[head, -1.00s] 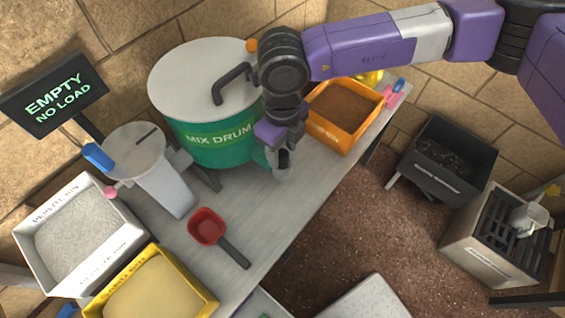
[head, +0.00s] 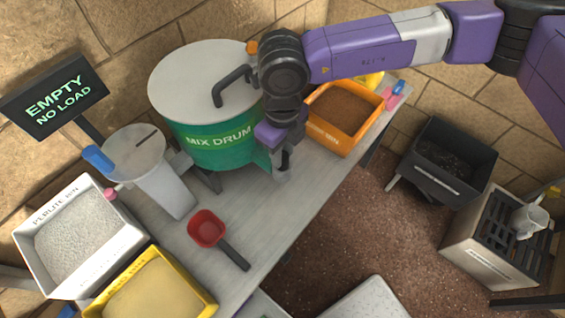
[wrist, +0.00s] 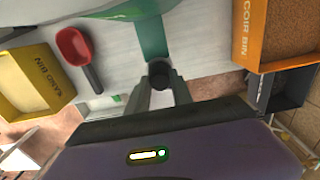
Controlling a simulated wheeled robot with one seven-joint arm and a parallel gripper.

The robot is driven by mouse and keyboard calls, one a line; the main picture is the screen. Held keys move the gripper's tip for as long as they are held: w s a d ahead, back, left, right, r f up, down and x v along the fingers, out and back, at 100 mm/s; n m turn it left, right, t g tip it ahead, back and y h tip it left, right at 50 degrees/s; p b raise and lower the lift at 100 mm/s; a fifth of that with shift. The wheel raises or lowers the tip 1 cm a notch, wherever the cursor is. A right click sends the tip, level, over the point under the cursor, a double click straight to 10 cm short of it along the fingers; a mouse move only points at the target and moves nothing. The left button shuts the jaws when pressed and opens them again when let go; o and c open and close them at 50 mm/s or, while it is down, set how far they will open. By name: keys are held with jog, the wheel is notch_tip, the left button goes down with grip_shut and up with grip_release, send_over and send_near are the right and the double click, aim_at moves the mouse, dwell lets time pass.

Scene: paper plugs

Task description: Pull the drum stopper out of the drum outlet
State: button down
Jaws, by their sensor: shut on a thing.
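The green mix drum (head: 208,146) stands on the bench with its pale lid on. Its green outlet chute (head: 262,160) comes out low at the front right and also shows in the wrist view (wrist: 152,36). My gripper (head: 282,170) is at the chute's end, pointing down. In the wrist view its two fingers (wrist: 160,84) are shut on the dark, round drum stopper (wrist: 159,68). The stopper is right at the end of the chute; I cannot tell how deep it sits. In the head view my gripper mostly hides it.
The orange coir bin (head: 347,137) is just right of my gripper. A red scoop (head: 206,229) lies on the bench (head: 275,215) to the left. A pale jug-like container (head: 165,180), the perlite bin (head: 38,262) and the yellow sand bin (head: 205,300) are farther left. The sign reads "EMPTY NO LOAD" (head: 55,98).

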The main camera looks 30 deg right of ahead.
jog(key=shift+r, duration=0.85)
dwell(1.1)
jog(key=shift+r+p, duration=0.35)
jog(key=shift+p, duration=0.05)
jog(key=shift+r+p, duration=0.75)
jog(key=shift+r, duration=1.1)
jog(key=shift+r+p, duration=0.3)
jog(key=shift+r, duration=1.15)
